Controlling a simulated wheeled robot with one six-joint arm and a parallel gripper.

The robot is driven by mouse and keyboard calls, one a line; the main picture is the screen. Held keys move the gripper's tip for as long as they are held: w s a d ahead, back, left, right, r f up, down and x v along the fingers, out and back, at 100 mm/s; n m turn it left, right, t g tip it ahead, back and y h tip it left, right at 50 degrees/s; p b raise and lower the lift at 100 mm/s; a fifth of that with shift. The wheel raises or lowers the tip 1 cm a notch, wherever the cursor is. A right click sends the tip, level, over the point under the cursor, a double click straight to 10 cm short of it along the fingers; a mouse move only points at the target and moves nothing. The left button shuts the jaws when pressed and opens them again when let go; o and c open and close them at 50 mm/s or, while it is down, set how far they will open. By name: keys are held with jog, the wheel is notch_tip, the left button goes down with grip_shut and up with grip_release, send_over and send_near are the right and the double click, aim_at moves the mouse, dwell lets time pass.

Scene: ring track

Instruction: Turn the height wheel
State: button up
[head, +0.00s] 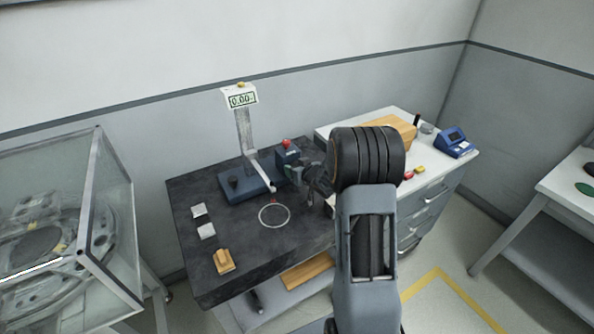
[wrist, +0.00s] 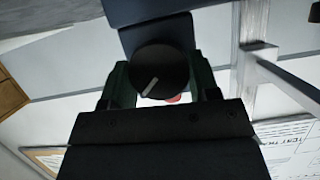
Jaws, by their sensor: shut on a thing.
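The height wheel (wrist: 160,66) is a round black knob with a white line on its face, seen nearly face-on in the wrist view. The line slants from lower left to upper right. My gripper (wrist: 161,84) is shut on the wheel, with one dark green finger on each side. In the head view my gripper (head: 311,176) is at the right of the measuring stand's dark blue-grey base (head: 243,187), beside a small box with a red button (head: 286,143). The wheel is hidden there. The stand's display (head: 241,99) appears to read 0.00.
A white ring (head: 274,216), two small pale blocks (head: 207,231) and a wooden block (head: 223,261) lie on the dark bench top (head: 190,268). A drawer cabinet with a blue device (head: 455,143) stands at right. A glass case (head: 60,225) stands at left.

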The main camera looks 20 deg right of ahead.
jog(key=o, duration=0.9)
jog(key=shift+s, duration=0.1)
jog(key=v, duration=1.3)
jog(key=shift+s+d+r, duration=0.1)
jog(key=shift+s+r, duration=0.05)
jog(key=shift+s, duration=0.15)
